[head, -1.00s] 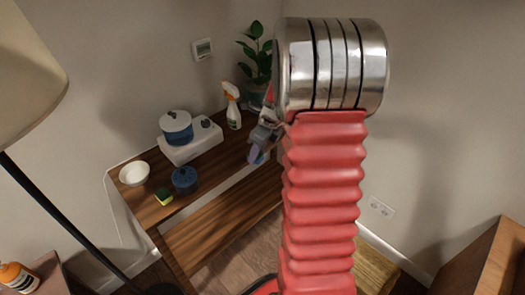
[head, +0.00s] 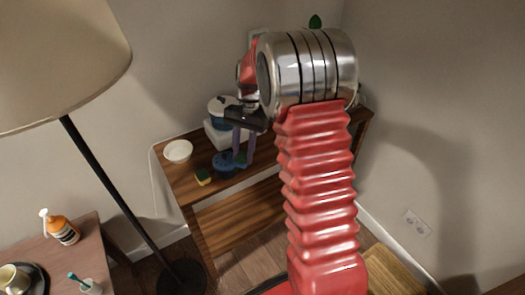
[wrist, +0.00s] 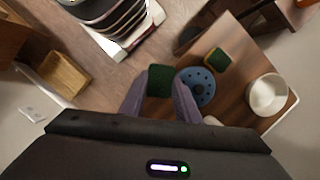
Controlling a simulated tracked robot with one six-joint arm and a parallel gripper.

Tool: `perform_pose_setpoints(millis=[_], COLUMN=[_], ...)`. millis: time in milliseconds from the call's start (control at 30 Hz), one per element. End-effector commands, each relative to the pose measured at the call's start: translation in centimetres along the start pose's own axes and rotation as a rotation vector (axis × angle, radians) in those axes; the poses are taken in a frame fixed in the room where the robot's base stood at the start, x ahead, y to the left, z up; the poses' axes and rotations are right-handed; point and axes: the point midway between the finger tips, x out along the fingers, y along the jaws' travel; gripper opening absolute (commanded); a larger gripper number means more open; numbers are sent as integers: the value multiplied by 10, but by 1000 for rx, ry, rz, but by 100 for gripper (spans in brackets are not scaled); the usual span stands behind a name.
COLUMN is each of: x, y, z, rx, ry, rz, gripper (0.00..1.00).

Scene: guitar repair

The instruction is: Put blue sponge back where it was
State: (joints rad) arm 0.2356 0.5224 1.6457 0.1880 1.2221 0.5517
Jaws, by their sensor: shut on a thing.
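My gripper (head: 243,155) is shut on a small block, which I take to be the blue sponge. In the wrist view its dark green face (wrist: 160,80) shows between the two fingers; its blue part is hardly visible. How far the sponge is above the tabletop is hard to tell.
A yellow-green sponge (head: 203,176) lies near the table's front edge, also visible in the wrist view (wrist: 217,60). A white bowl (head: 178,151) stands at the left. A white box (head: 216,136) is behind. A floor lamp pole (head: 105,190) rises left of the table.

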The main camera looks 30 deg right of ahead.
Motion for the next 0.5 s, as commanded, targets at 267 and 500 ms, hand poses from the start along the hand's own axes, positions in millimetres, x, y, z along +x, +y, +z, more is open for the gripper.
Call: perform_pose_setpoints(millis=[267, 500], x=[7, 10], y=[-49, -70], z=[32, 46], rx=[-543, -813], ry=[0, 0], rz=[168, 251], gripper=[8, 8])
